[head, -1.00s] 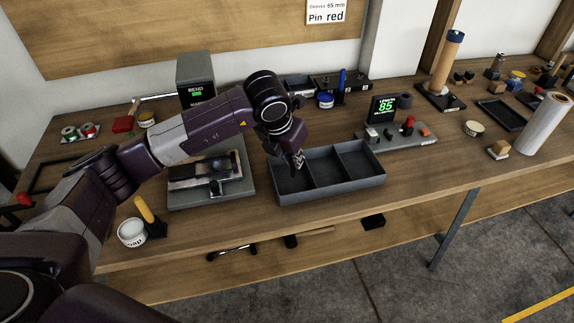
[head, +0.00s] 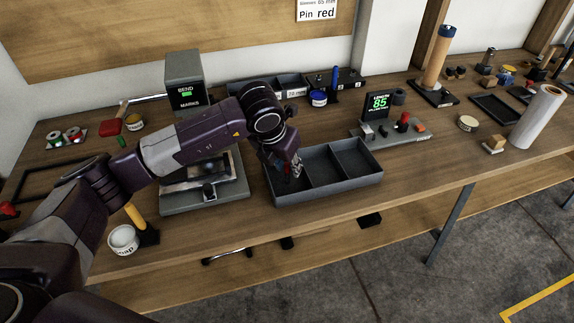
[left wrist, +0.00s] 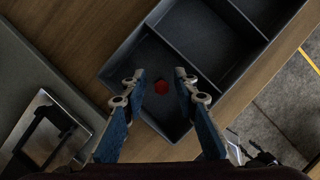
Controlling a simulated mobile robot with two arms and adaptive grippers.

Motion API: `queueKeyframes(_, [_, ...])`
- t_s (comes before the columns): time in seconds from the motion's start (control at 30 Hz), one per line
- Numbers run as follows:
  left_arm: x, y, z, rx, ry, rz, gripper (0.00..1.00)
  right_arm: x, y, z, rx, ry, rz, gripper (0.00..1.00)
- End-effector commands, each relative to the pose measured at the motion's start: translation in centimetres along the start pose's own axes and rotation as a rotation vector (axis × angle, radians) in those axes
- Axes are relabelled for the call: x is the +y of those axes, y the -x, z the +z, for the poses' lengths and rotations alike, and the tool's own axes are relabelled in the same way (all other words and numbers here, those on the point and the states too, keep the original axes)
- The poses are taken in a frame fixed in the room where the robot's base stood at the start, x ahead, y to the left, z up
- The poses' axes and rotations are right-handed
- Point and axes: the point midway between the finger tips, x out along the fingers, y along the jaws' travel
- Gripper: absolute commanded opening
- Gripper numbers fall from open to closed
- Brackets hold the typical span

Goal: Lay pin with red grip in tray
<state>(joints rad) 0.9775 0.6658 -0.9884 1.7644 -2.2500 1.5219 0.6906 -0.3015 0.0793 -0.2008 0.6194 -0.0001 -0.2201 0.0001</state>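The dark grey tray (head: 325,195) has three compartments and sits near the bench's front edge. My left gripper (head: 287,172) points down over its left compartment. The left wrist view shows the two blue-backed fingers of this gripper (left wrist: 160,84) spread apart. The red grip of the pin (left wrist: 162,87) shows between them, inside the compartment and with a gap on each side. In the head view a bit of the red grip (head: 299,170) shows beside the fingers. The pin's shaft cannot be made out. My right gripper is not in view.
The bending device (head: 205,195) stands close left of the tray. A gauge with a green 85 display (head: 378,105) stands behind right. A soap tub (head: 123,240) is at the front left. Bare bench lies right of the tray.

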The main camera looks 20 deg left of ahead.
Motion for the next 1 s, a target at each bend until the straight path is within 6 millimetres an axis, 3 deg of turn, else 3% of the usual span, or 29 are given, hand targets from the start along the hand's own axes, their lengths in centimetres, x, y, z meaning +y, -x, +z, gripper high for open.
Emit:
queueKeyframes(0.17, [0.0,1.9,0.4,-0.003,-0.001,-0.001,0.27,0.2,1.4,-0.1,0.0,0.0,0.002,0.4])
queueKeyframes(0.4, [0.0,7.3,0.4,-0.002,-0.001,0.0,0.27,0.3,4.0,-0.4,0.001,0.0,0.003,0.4])
queueKeyframes(0.6, [0.0,10.8,0.3,-0.003,-0.001,-0.001,0.27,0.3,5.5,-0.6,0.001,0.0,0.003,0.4])
queueKeyframes(0.8, [0.0,12.2,0.2,-0.001,-0.001,0.0,0.27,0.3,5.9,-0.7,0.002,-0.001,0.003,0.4])
queueKeyframes(1.0, [0.0,12.3,0.1,0.0,0.0,0.0,0.27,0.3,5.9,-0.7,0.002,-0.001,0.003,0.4])
